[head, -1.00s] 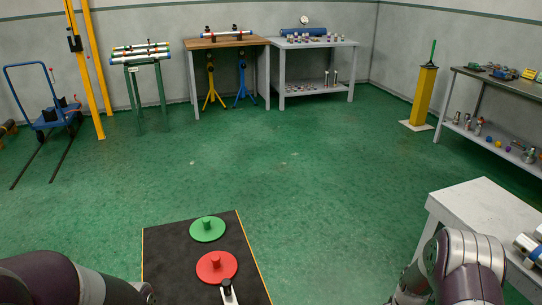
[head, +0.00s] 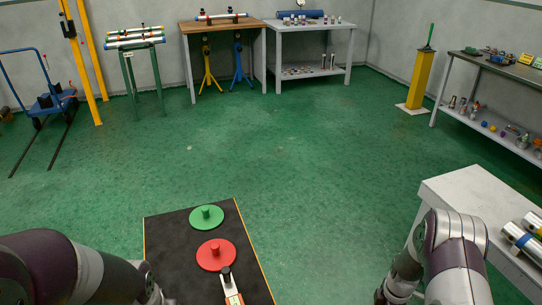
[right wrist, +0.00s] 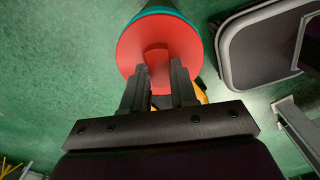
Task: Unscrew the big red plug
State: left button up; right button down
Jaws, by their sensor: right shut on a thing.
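In the right wrist view the big red plug (right wrist: 188,45) is a round red disc with a raised red grip bar (right wrist: 157,60) in its middle. It sits in front of a green-teal round body (right wrist: 165,10), mostly hidden behind it. My right gripper (right wrist: 162,88) has its two dark fingers on either side of the bar and is shut on it. In the head view a red disc with a central peg (head: 215,256) is on a black mat; I cannot tell if it is the same plug. My left gripper is out of view.
The black mat (head: 168,258) also carries a green disc with a peg (head: 206,217) and a pale lever with a black knob (head: 230,288). A white table (head: 465,190) with metal cylinders (head: 522,240) stands at right. Green floor beyond is open.

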jog(key=shift+r+n+p, duration=0.2)
jog(key=shift+n+p, duration=0.25)
jog(key=shift+n, duration=0.65)
jog(key=n, duration=0.2)
jog(key=shift+n+p, duration=0.3)
jog(key=shift+n, duration=0.1)
jog(key=n+p, duration=0.1)
jog(key=n, duration=0.4)
jog(key=shift+n, duration=0.3)
jog(key=n, duration=0.3)
jog(key=shift+f+n, duration=0.15)
jog(key=shift+n, duration=0.25)
jog(key=c, duration=1)
grip_release()
